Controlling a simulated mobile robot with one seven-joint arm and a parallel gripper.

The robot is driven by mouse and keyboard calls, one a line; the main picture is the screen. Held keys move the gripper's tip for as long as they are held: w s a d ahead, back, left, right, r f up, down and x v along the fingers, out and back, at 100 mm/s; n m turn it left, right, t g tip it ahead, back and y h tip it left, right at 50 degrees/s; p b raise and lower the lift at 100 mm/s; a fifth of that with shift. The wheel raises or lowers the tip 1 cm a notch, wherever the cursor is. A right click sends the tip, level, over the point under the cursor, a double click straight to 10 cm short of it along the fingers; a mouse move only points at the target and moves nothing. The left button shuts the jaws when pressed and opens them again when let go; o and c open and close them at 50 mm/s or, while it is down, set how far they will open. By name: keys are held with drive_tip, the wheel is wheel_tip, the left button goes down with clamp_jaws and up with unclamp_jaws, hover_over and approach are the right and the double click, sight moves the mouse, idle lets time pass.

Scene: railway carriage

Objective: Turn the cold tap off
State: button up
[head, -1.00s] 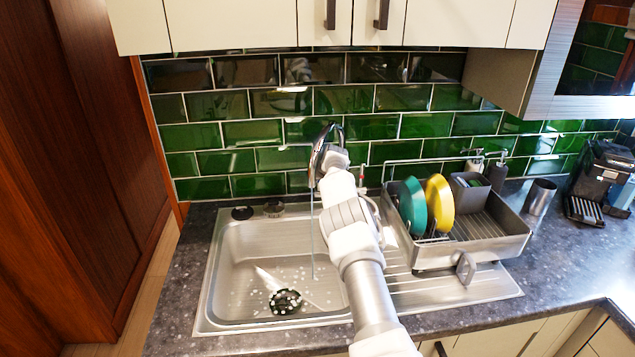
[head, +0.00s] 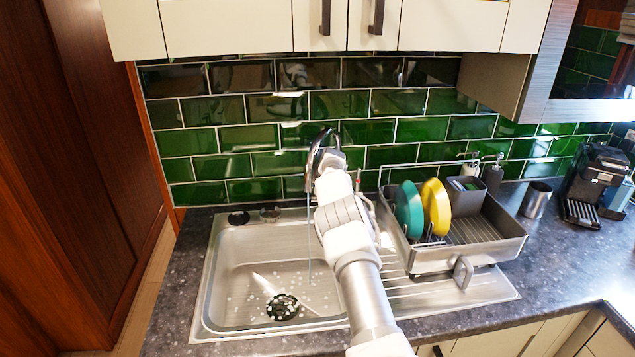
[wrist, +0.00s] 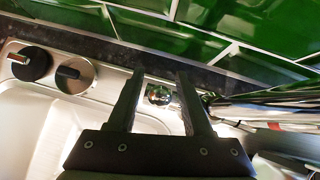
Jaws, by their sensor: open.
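The chrome tap (head: 318,158) rises behind the sink, its curved spout partly hidden by my arm. A thin stream of water (head: 308,240) falls from it into the basin. A small upright part with a red tip (head: 358,177) shows to the right of my wrist. In the wrist view, my gripper (wrist: 160,76) is open, fingers pointing toward the wall above the sink's back rim. A small round chrome part (wrist: 158,95) shows between the fingers; I cannot tell whether it is the cold tap's handle or whether they touch it. Chrome tap parts (wrist: 262,103) lie just right of the fingers.
The steel sink (head: 212,290) has a black drain (head: 283,306) with water drops around it. A black knob (wrist: 30,63) and a chrome knob (wrist: 74,74) sit on the back rim. A dish rack (head: 475,252) with plates stands right. Green tiles (head: 220,140) close the back.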

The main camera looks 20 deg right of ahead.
drive_tip(key=shift+v, duration=0.9)
drive_tip(key=shift+b+v, duration=0.5)
drive_tip(key=shift+v, duration=2)
drive_tip(key=shift+a+f, duration=0.1)
drive_tip(key=shift+c, duration=0.2)
